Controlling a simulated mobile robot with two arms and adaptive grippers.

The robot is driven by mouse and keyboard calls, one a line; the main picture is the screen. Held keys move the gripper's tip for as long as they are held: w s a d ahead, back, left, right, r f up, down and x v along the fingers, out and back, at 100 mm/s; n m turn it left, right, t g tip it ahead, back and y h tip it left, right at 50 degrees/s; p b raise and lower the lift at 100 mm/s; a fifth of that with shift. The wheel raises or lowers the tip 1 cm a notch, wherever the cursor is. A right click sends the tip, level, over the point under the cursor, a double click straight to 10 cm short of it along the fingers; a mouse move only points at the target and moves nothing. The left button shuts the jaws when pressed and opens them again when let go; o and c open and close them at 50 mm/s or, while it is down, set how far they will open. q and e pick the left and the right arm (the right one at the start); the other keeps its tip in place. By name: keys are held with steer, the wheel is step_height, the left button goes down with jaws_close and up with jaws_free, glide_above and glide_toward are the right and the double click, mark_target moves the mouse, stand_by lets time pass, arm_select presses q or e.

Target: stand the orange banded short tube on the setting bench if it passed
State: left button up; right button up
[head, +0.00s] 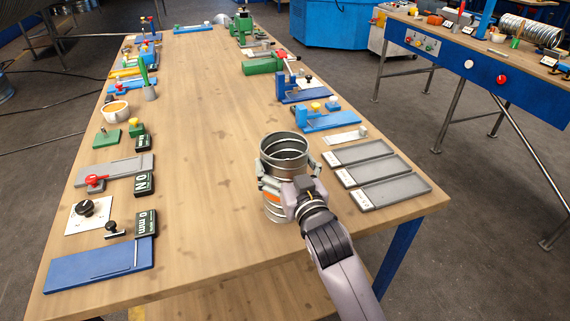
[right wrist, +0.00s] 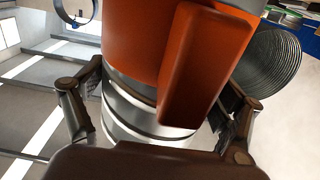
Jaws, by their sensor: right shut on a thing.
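The orange banded short tube (head: 284,147) is a ribbed silver metal cylinder, upright and open at the top, near the front right of a long wooden bench (head: 205,150). My right gripper (head: 285,188) is shut on its side, and the orange band shows low on it. I cannot tell whether its bottom touches the wood. In the right wrist view the orange band (right wrist: 130,40) with a raised orange piece fills the top middle, and my fingers (right wrist: 160,110) lie on both sides of the silver wall. No label singles out the setting bench. My left gripper is not in view.
Three grey trays (head: 375,170) lie right of the tube. Blue fixtures (head: 325,121) stand behind them. The middle of the wood is clear. A second, blue-fronted bench (head: 470,68) stands at the right.

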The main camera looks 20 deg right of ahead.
steer(key=o, duration=1.8)
steer(key=shift+f, duration=0.15)
steer(key=shift+c, duration=0.2)
steer(key=s+b, duration=0.1)
steer(key=s, duration=1.1)
steer(key=shift+d+r+b, duration=0.15)
steer(key=shift+r+b, duration=0.05)
steer(key=shift+b, duration=0.1)
